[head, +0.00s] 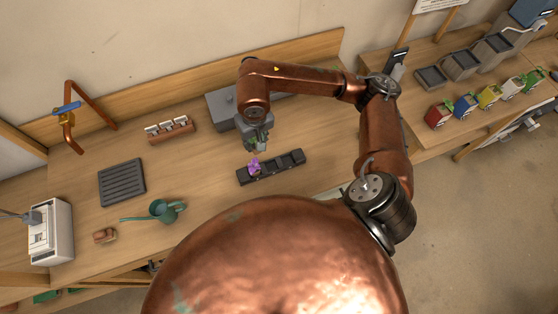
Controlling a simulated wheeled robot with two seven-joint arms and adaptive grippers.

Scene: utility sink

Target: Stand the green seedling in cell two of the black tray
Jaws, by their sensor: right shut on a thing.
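The black tray (291,161) lies on the wooden bench in the middle, a row of small cells running slightly up to the right. A purple plant (254,166) stands at its left part. My right gripper (258,146) points down just above and behind the tray, close to the purple plant. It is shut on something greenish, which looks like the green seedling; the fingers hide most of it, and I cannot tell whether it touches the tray. The right cells of the tray look empty and dark. My left gripper is not in view.
A grey box (221,108) stands behind the gripper. A rack of white-topped items (170,129), a ribbed dark mat (122,182) and a green watering can (165,211) are to the left.

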